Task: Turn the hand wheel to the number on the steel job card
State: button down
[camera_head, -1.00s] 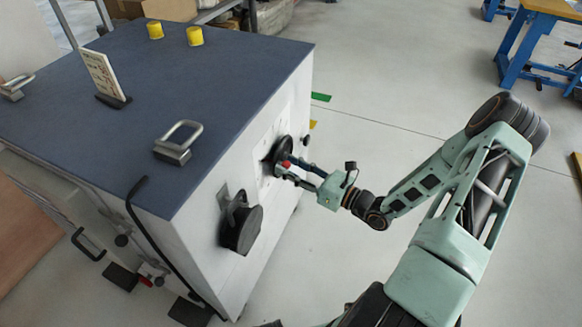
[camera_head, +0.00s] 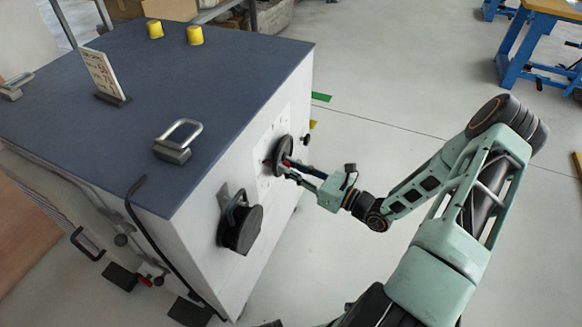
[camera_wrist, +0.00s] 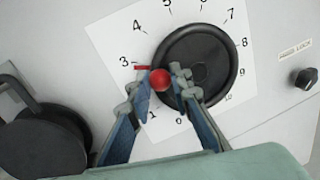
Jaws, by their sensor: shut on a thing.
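The black hand wheel (camera_wrist: 199,66) is on the cabinet's white side, over a numbered white dial plate (camera_wrist: 112,38); it also shows in the head view (camera_head: 283,150). A red pointer (camera_wrist: 142,67) at the wheel's left edge lies close to the 3. The wheel's red knob (camera_wrist: 160,80) sits between my gripper's fingertips (camera_wrist: 163,88), which are closed on it. My gripper also shows at the wheel in the head view (camera_head: 287,172). A pale upright card (camera_head: 100,72) in a dark stand is on the cabinet top; its print is too small to read.
A black round reel-like part (camera_head: 240,228) sticks out of the same cabinet side, left of the wheel. A small black knob (camera_wrist: 304,78) is to its right. The blue-grey top carries a metal handle (camera_head: 178,142) and two yellow cylinders (camera_head: 195,35).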

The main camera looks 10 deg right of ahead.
aim_at(279, 174)
jog(key=shift+d+f+n+y+b, duration=0.1)
jog(key=shift+f+n+y+b, duration=0.3)
jog(key=shift+f+n+b, duration=1.15)
jog(key=shift+f+n+y+b, duration=0.45)
jog(key=shift+n+b, duration=0.25)
jog(key=shift+n, duration=1.75)
jog(key=shift+d+f+n+y+b, duration=0.1)
jog(key=shift+f+n+y+b, duration=0.25)
jog(key=shift+f+n+b, duration=1.2)
jog(key=shift+r+n+p, duration=0.45)
jog(key=shift+n, duration=0.1)
jog(key=c, duration=1.7)
grip_release()
jog(key=shift+c, duration=0.2)
jog(key=v, duration=1.2)
